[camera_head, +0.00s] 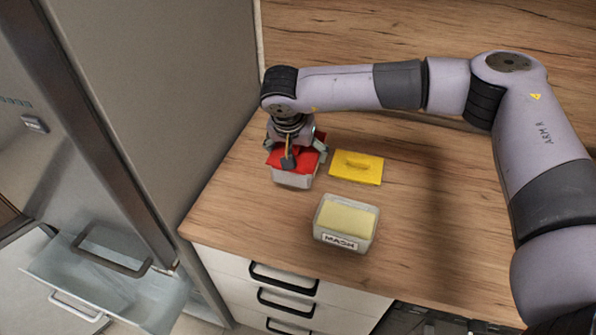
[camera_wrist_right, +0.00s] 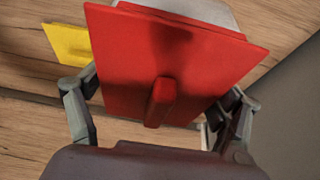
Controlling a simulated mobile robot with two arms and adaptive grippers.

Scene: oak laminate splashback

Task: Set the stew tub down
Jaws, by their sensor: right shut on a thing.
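The stew tub (camera_head: 293,181) is a pale grey tub with a red lid (camera_head: 284,160), near the left side of the wooden worktop. Its label does not show. My right gripper (camera_head: 296,152) is over it from above, with its fingers on either side, shut on it. In the right wrist view the red lid (camera_wrist_right: 125,65) with its bar handle fills the middle, between the fingers of my right gripper (camera_wrist_right: 157,112). A strip of the pale tub (camera_wrist_right: 195,12) shows beyond the lid. I cannot tell whether its base touches the worktop. My left gripper is out of view.
A yellow lid (camera_head: 357,167) lies on the worktop (camera_head: 435,235) right of the stew tub. An open tub labelled MASH (camera_head: 345,240) with pale yellow contents stands in front. A tall grey cabinet side (camera_head: 165,90) borders the left. The worktop's right part looks clear.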

